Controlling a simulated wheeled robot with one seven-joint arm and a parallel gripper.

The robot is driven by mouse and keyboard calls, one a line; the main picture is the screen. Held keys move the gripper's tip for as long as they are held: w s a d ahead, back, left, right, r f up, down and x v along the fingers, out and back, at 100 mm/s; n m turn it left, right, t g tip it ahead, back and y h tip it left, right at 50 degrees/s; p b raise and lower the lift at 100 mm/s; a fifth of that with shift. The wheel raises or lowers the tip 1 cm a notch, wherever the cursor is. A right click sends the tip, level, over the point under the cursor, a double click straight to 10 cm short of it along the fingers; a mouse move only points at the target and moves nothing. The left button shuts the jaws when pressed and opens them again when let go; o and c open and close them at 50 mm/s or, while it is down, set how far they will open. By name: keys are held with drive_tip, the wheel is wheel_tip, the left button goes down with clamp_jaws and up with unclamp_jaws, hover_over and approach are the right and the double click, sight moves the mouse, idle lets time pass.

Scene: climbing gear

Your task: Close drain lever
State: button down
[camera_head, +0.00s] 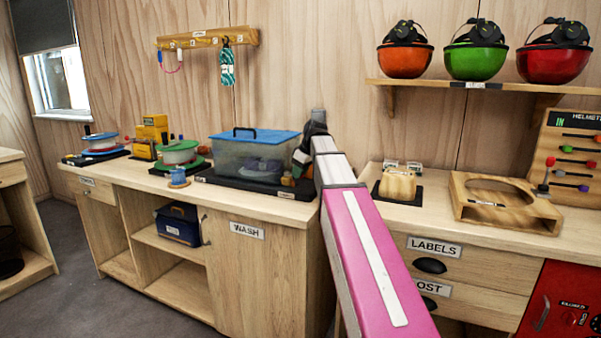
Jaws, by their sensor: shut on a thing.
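A clear grey tub (248,155) with a blue lid (255,139) and a dark handle stands on a black base (225,179) on the wooden counter, above the WASH door. Something dark is visible inside it. My gripper (299,163) is at the tub's right end, low against its side and close to the counter. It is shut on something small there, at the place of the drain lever. The jaws and my arm hide the lever, so its angle cannot be told.
A beige block (398,184) and a wooden holder (505,205) stand on the right counter. A helmet shelf (480,88) hangs above.

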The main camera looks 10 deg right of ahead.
drive_tip(key=m, duration=0.1)
drive_tip(key=s+a+m+h, duration=0.1)
drive_tip(key=m, duration=0.1)
drive_tip(key=a+m+t, duration=0.1)
drive_tip(key=shift+s, duration=0.3)
drive_tip(key=a+m+h, duration=0.1)
drive_tip(key=m, duration=0.1)
drive_tip(key=a+m, duration=0.1)
drive_tip(key=m, duration=0.1)
drive_tip(key=shift+s+t+h, duration=0.2)
drive_tip(key=shift+t+h, duration=0.1)
drive_tip(key=shift+h, duration=0.1)
drive_tip(key=a+m+h, duration=0.1)
drive_tip(key=m, duration=0.1)
drive_tip(key=a+m, duration=0.1)
drive_tip(key=m, duration=0.1)
drive_tip(key=shift+w+a+m+h, duration=0.1)
drive_tip(key=shift+w+m+h, duration=0.05)
drive_tip(key=shift+m+h, duration=0.2)
drive_tip(key=shift+w+a+m+g+h, duration=0.25)
drive_tip(key=shift+a+m+h, duration=0.15)
drive_tip(key=shift+m, duration=0.55)
drive_tip(key=shift+w+a+m+g+h, duration=0.2)
drive_tip(key=shift+a+m, duration=0.25)
drive_tip(key=shift+m, duration=0.45)
drive_tip(key=c, duration=0.9)
unclamp_jaws()
drive_tip(key=v, duration=1.1)
drive_tip(key=shift+a+f, duration=0.1)
